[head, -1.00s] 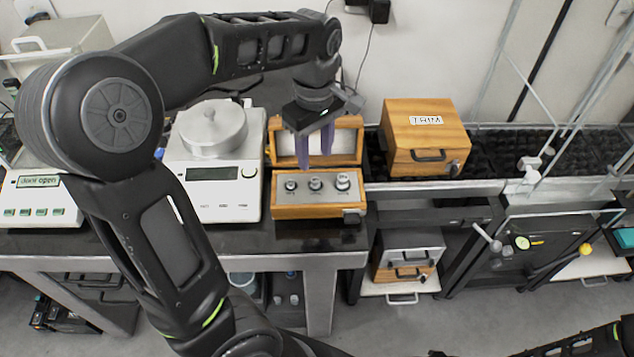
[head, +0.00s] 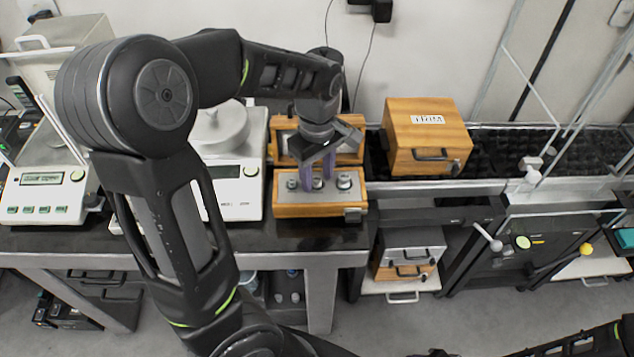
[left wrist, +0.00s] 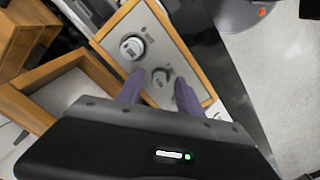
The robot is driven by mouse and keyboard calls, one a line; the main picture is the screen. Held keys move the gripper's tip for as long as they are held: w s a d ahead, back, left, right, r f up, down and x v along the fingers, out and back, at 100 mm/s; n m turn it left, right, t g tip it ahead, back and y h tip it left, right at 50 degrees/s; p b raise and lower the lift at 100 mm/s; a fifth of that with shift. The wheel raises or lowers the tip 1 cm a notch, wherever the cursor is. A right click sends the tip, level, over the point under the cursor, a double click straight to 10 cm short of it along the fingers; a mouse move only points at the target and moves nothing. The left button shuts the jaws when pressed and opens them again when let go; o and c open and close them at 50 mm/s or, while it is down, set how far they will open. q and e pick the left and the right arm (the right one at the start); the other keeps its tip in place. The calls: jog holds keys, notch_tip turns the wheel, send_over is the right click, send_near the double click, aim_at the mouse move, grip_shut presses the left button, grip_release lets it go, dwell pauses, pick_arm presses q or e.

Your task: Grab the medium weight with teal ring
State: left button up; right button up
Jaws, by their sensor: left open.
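Three metal weights stand in a row on the grey top of an open wooden case (head: 290,211): the left weight (head: 292,184), the middle weight (head: 317,183) and the larger right weight (head: 344,182). No teal ring can be made out on any of them. My left gripper (head: 318,176) is open, pointing down at the middle weight, with its purple fingers on either side of it. In the left wrist view the middle weight (left wrist: 160,76) shows between the fingertips (left wrist: 159,88), and the larger weight (left wrist: 132,46) stands beyond. Whether the fingers touch it, I cannot tell.
A white balance (head: 236,207) stands just left of the case, and another scale (head: 42,205) is at far left. The case's raised lid (head: 348,157) is behind the weights. A wooden box with a label (head: 427,153) stands to the right.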

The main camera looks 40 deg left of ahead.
dwell(0.6)
pick_arm(q)
grip_shut()
dwell(0.5)
